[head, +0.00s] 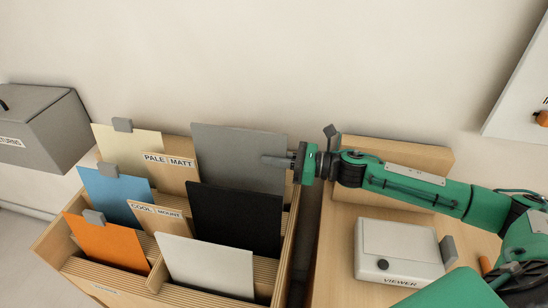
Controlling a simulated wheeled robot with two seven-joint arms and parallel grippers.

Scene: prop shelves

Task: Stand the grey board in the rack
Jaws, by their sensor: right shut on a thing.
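The grey board (238,148) is upright at the back right of the wooden rack (290,235), behind a black board (235,222). My right gripper (277,160) is shut on its right edge, coming in from the right. The board's lower edge is hidden behind the black board, so I cannot tell whether it rests on the rack's floor. My left gripper is not in view.
The rack also holds a white board (207,265), a cream board (125,147), a blue board (115,190) and an orange board (107,243). A grey box (45,130) stands at left. A white viewer (399,250) and a wooden block (385,215) are at right.

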